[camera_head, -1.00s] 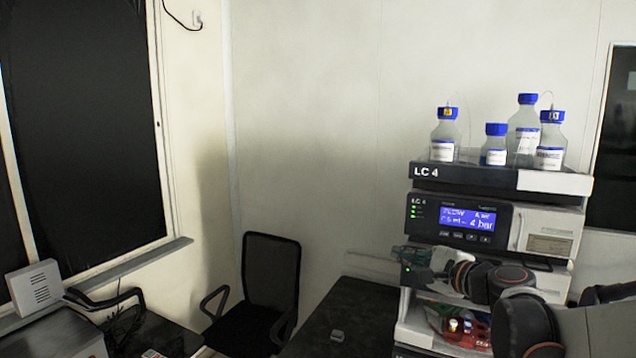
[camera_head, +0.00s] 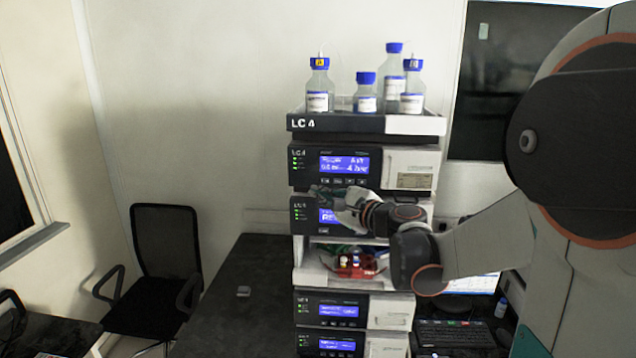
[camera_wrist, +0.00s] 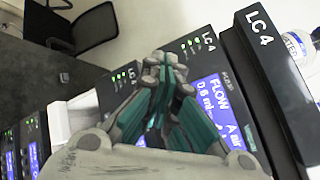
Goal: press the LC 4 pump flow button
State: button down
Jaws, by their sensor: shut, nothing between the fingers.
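The LC 4 pump module (camera_head: 308,178) sits under the bottle tray at the top of the stack in the head view. Its blue flow display (camera_head: 344,164) is lit, with a row of small buttons (camera_head: 349,181) below it. The wrist view shows the word FLOW on that display (camera_wrist: 212,97). My gripper (camera_head: 318,191) is shut and empty. It is in front of the stack, just below the button row, and partly covers the module beneath. In the wrist view my fingertips (camera_wrist: 163,62) point at the stack. The fingers hide the buttons there; contact cannot be told.
Several blue-capped bottles (camera_head: 319,90) stand on the top tray (camera_head: 345,125). A lower shelf holds red items (camera_head: 355,265), with further modules (camera_head: 322,311) below. A black bench (camera_head: 215,300) and chair (camera_head: 165,260) are left. A keyboard (camera_head: 455,334) lies right.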

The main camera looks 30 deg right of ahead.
aim_at(325, 183)
jog(key=shift+w+d+b, duration=0.1)
jog(key=shift+w+d, duration=0.55)
jog(key=shift+w, duration=0.3)
jog(key=shift+w+d+b, duration=0.15)
jog(key=shift+w+d, duration=0.45)
jog(key=shift+w, duration=0.3)
jog(key=shift+w+d+b, duration=0.1)
jog(key=shift+w+d, duration=0.55)
jog(key=shift+w, duration=0.3)
jog(key=shift+w, duration=0.1)
jog(key=shift+w+d, duration=0.25)
jog(key=shift+w, duration=0.05)
jog(key=shift+w+d+b, duration=0.2)
jog(key=shift+w+b, duration=0.1)
jog(key=shift+b, duration=0.05)
dwell(0.4)
jog(key=shift+s+a, duration=0.45)
jog(key=shift+s, duration=0.25)
jog(key=s+a, duration=0.1)
jog(key=s, duration=0.1)
jog(key=s+a, duration=0.1)
jog(key=s, duration=0.1)
jog(key=shift+a, duration=0.4)
